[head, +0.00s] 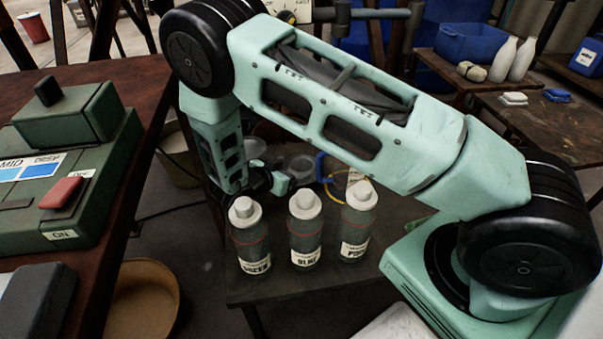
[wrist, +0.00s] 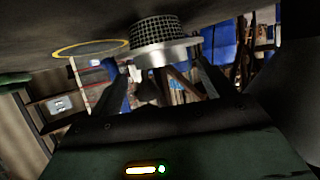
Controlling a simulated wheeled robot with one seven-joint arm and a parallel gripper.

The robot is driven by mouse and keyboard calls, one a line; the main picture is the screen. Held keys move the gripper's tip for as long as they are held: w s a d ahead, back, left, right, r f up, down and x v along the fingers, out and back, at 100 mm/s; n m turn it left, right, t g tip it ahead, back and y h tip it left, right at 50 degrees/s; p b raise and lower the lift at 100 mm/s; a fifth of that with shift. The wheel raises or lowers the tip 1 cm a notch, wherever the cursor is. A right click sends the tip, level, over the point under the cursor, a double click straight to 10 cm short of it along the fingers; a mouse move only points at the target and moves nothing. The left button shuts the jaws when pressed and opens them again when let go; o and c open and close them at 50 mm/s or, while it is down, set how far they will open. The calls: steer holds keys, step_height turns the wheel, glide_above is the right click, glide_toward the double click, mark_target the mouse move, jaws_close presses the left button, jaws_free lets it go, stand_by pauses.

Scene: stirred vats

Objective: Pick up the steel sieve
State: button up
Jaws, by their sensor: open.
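The steel sieve (wrist: 160,52) shows in the wrist view, with a dark mesh part and a bright metal rim. It is at the tabletop, which lies along the top of that picture. My gripper (wrist: 158,78) is open, with one finger to each side of the sieve's line and nothing clearly held. I cannot tell whether the fingers touch the sieve. In the head view my gripper (head: 282,182) is low over the small dark table, behind the bottles. A round grey metal piece (head: 301,164) just beyond it looks like the sieve, partly hidden by my arm.
Three white-capped, labelled bottles (head: 305,230) stand in a row at the table's front. A yellow-rimmed disc (wrist: 90,47) lies beside the sieve. A green control box (head: 70,165) is at left, a tan bowl (head: 143,300) below. A blue bin (head: 478,43) stands at back right.

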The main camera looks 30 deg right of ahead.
mark_target(296, 166)
steer(key=x, duration=0.3)
steer(key=shift+w+f+b, duration=0.1)
steer(key=shift+f+b, duration=0.05)
steer(key=shift+b, duration=0.15)
steer(key=c, duration=0.8)
steer(key=shift+o, duration=0.2)
steer(key=shift+r, duration=0.2)
